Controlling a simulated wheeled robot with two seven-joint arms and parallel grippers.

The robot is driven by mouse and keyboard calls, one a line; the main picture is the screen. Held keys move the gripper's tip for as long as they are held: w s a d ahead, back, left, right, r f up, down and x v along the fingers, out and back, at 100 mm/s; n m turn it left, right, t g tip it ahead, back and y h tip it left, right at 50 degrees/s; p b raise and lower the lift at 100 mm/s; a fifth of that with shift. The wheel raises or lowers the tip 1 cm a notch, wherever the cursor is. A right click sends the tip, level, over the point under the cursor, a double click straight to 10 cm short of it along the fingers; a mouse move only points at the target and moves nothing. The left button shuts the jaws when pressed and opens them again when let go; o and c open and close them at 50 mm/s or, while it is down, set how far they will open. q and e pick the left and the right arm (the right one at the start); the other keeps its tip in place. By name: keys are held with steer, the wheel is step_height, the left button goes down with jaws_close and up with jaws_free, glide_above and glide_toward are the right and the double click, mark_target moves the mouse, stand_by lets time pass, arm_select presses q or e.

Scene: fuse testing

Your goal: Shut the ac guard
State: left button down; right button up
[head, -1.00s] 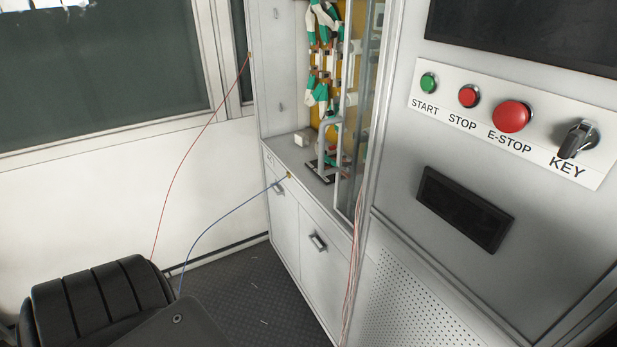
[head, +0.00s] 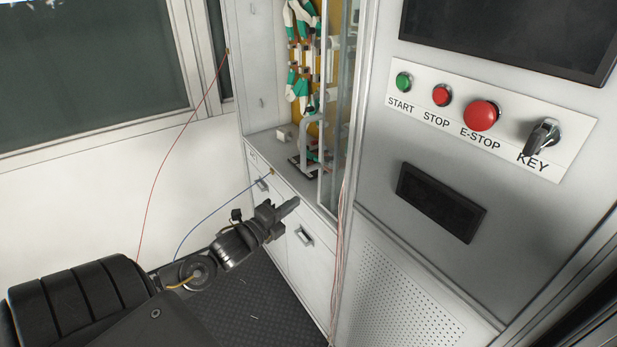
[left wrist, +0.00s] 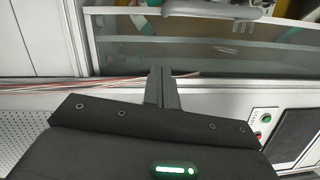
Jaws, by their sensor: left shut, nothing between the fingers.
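The ac guard appears to be the clear framed panel (head: 337,105) at the right side of the open cabinet in the head view. It stands edge-on there, with the cabinet inside exposed to its left. In the left wrist view the clear panel (left wrist: 215,57) spans the picture beyond the fingers. My left gripper (head: 291,206) is shut and empty, in front of the cabinet's lower doors and left of the panel's bottom edge. It also shows in the left wrist view (left wrist: 162,82). I cannot tell whether it touches the panel. My right gripper is not in view.
A control panel with buttons and a key switch (head: 541,138) is at right. A blue wire (head: 215,210) and a red wire (head: 170,150) hang left of the cabinet. Several thin wires (head: 340,240) run below the panel. Dark floor (head: 245,310) is clear.

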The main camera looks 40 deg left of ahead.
arm_select(q)
steer(key=w+a+r+p, duration=0.1)
steer(key=w+a+p, duration=0.2)
steer(key=w, duration=0.8)
steer(key=p, duration=0.2)
steer(key=shift+r+p, duration=0.15)
steer(key=shift+p, duration=0.25)
steer(key=shift+w, duration=0.1)
